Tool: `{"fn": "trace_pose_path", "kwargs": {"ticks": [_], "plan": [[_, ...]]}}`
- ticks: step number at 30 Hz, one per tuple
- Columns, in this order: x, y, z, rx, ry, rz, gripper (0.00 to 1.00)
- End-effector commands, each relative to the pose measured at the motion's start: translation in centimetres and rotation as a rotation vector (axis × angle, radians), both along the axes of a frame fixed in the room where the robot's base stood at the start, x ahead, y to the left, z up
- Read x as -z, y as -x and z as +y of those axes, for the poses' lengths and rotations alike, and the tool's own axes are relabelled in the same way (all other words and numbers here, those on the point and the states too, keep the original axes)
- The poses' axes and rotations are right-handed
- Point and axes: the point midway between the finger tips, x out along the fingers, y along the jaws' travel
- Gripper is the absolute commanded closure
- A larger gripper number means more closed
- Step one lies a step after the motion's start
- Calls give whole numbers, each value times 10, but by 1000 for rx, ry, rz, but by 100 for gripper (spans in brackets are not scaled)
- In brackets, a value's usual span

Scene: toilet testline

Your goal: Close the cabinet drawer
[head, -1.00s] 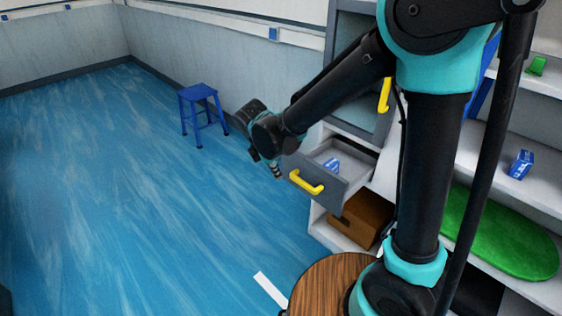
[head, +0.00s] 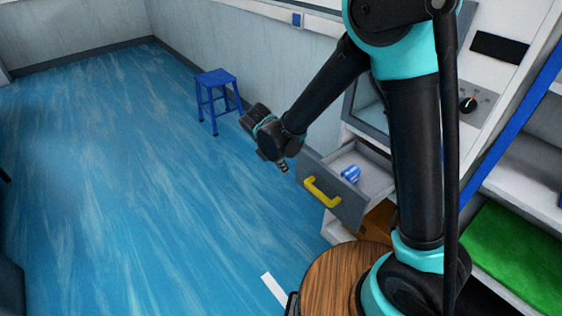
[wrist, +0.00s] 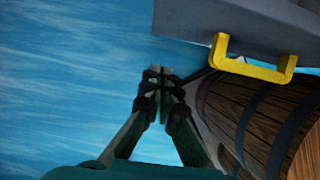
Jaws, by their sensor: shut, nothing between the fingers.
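The cabinet drawer (head: 313,181) stands pulled out of the cabinet, with a grey front and a yellow handle (head: 321,192). A small blue and white box (head: 350,174) lies inside it. My gripper (head: 283,167) is at the upper left of the drawer front, apart from the handle. In the wrist view, the fingertips of my gripper (wrist: 162,76) are together and empty over the blue floor. There the drawer front (wrist: 270,22) and its yellow handle (wrist: 252,66) show at the upper right. My arm hides part of the cabinet.
A blue stool (head: 218,92) stands by the wall at the back. A brown box (head: 378,218) sits below the drawer. A wooden barrel (wrist: 265,115) is close to my gripper in the wrist view. Shelves with a green mat (head: 515,255) are at the right. The floor at the left is clear.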

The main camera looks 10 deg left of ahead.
Motion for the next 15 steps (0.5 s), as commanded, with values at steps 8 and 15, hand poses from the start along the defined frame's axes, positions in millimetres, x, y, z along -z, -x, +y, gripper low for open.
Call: {"fn": "trace_pose_path", "kwargs": {"ticks": [8,15], "plan": [[38,-19,-15,4,-1,-1,100],[37,-39,-31,2,-1,0,100]]}}
